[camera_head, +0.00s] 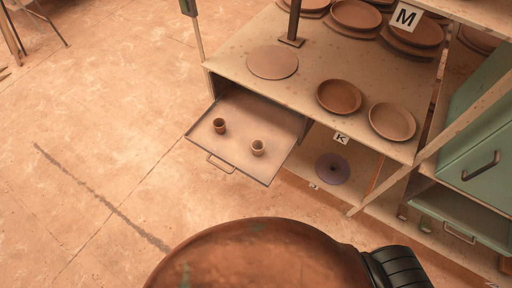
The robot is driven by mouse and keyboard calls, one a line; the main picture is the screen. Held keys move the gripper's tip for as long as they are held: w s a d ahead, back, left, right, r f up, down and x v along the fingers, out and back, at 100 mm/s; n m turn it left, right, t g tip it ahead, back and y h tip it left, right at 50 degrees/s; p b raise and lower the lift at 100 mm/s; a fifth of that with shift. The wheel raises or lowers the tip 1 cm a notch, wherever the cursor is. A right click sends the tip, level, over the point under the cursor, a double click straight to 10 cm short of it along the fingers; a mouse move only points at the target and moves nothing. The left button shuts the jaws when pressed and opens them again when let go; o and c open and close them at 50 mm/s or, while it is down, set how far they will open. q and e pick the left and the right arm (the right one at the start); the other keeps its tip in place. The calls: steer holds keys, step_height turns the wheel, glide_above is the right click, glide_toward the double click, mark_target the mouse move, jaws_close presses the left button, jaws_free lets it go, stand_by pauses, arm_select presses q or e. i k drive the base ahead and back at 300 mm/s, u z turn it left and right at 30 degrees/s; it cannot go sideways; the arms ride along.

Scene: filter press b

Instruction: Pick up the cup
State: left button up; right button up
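Two small brown cups stand upright, apart from each other, in a pulled-out shallow drawer (235,165) under a work table. The left cup (219,126) is darker and sits farther back. The right cup (258,148) is lighter-rimmed and nearer the drawer's right side. I cannot tell which one the task means. Neither of my grippers can be made out in this view, and nothing touches the cups.
The table (300,85) carries a flat disc (272,62) and two brown plates (339,97) (392,121). A purple disc (332,169) lies on the lower shelf. Green drawers (485,160) stand right. A large rusty rounded surface (250,255) fills the bottom foreground.

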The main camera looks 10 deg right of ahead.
mark_target(219, 123)
steer(key=u, duration=1.8)
steer(key=i, duration=1.85)
steer(key=z, duration=2.45)
